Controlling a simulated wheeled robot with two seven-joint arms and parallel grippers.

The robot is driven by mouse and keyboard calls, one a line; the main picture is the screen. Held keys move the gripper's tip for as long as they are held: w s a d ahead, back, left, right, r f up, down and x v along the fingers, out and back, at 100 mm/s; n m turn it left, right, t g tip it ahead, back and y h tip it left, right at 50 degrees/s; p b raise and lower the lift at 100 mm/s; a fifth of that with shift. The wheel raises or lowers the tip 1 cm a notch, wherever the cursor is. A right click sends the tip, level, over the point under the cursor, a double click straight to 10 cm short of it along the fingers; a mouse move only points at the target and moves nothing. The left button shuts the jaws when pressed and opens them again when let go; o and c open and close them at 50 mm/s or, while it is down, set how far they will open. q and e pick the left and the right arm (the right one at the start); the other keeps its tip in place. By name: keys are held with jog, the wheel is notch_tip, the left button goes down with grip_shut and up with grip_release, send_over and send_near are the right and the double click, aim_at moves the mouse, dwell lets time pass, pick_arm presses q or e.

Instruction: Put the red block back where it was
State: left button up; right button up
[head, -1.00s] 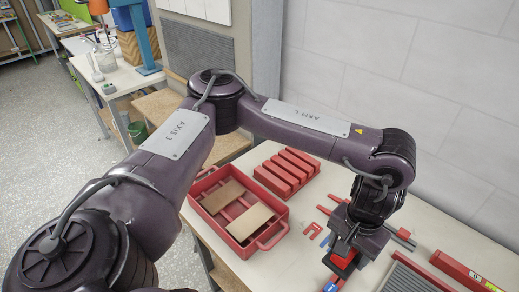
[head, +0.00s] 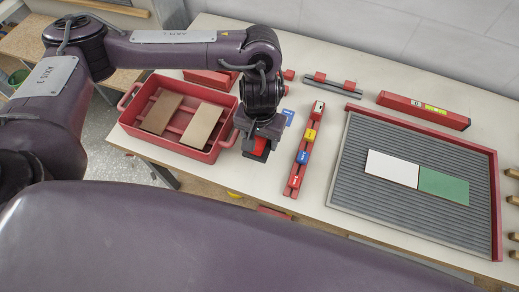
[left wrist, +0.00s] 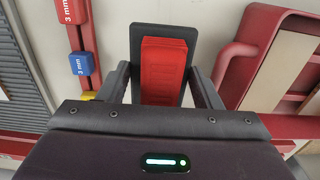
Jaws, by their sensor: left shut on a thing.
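My left gripper (head: 259,152) is shut on the red block (head: 259,145), above the table strip between the red tray and the rail of coloured blocks. In the left wrist view the red block (left wrist: 162,70) sits between the two fingers, with a flat dark plate (left wrist: 180,35) behind it. The red rail (head: 292,184) carries white, yellow, blue and red blocks in a row. In the left wrist view its blue block (left wrist: 80,64) and a red one (left wrist: 72,10), both marked 3 mm, show at left. My right gripper is not in view.
The red tray (head: 231,103) with two tan boards stands left of the gripper, its handle close by. A grey ribbed mat (head: 400,130) with a white card and a green card (head: 444,186) lies at right. A long red bar (head: 423,110) lies behind.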

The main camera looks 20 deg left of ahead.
pick_arm(q)
jog(key=shift+f, duration=0.95)
jog(key=shift+d+f+b, duration=0.1)
jog(key=shift+f+b, duration=0.25)
jog(key=shift+f, duration=0.25)
notch_tip(320, 180, down, 3)
jog(key=shift+f+b, duration=0.15)
jog(key=shift+b, duration=0.45)
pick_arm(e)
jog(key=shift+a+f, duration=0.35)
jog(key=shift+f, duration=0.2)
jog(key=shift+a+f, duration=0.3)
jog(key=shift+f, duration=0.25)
pick_arm(q)
jog(key=shift+f, duration=0.15)
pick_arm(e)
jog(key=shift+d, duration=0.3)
pick_arm(q)
jog(key=o, duration=1.1)
jog(key=shift+c, duration=0.2)
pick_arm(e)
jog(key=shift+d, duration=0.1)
